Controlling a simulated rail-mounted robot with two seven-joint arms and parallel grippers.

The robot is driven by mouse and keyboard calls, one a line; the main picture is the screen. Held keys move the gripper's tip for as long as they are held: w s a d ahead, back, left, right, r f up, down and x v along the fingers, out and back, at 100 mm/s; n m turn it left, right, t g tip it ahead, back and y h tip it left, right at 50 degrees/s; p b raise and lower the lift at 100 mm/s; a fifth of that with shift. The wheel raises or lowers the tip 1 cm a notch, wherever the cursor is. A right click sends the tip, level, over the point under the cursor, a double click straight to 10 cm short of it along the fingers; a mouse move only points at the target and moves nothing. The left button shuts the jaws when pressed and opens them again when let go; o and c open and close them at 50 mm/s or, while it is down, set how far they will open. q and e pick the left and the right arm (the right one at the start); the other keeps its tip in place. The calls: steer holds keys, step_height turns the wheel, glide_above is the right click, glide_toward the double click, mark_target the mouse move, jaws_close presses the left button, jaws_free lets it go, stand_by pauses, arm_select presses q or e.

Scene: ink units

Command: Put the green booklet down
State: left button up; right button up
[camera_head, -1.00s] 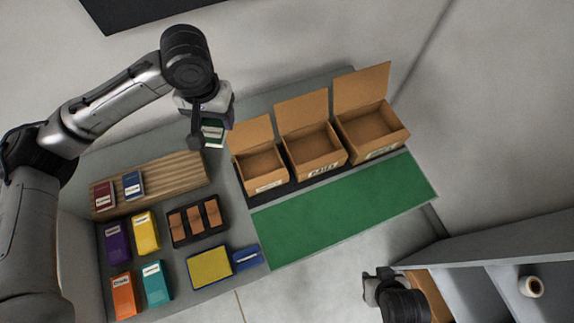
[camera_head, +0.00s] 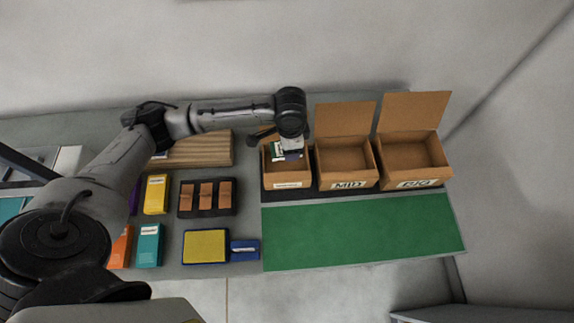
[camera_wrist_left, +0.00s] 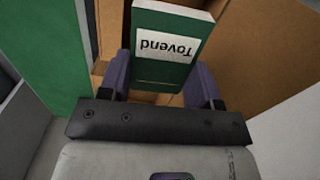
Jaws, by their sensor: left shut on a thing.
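The green booklet (camera_wrist_left: 168,45) has a white label reading "Tovend", upside down in the left wrist view. My left gripper (camera_wrist_left: 162,85) is shut on it, with a finger on each side. In the head view the booklet (camera_head: 277,151) shows partly under my left gripper (camera_head: 290,155), over the opening of the leftmost cardboard box (camera_head: 287,180). Cardboard walls are close around it in the wrist view. I cannot tell whether the booklet touches the box floor. My right gripper is not in view.
Two more open boxes stand to the right, a middle one labelled "MID" (camera_head: 346,168) and a right one (camera_head: 412,165). A green mat (camera_head: 360,235) lies clear in front. A wooden rack (camera_head: 200,150), black tray (camera_head: 207,211) and yellow pad (camera_head: 206,246) are left.

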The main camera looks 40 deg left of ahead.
arm_select(q)
steer(key=shift+w+a+f+m, duration=0.1)
steer(key=shift+w+f+m, duration=0.05)
steer(key=shift+f+m, duration=0.3)
steer(key=b, duration=0.1)
glide_above(290, 165)
step_height(290, 165, down, 7)
step_height(290, 165, down, 2)
steer(key=shift+f+b, duration=0.25)
steer(key=shift+b, duration=0.2)
steer(key=o, duration=0.6)
steer(key=shift+f, duration=0.15)
steer(key=shift+o, duration=0.2)
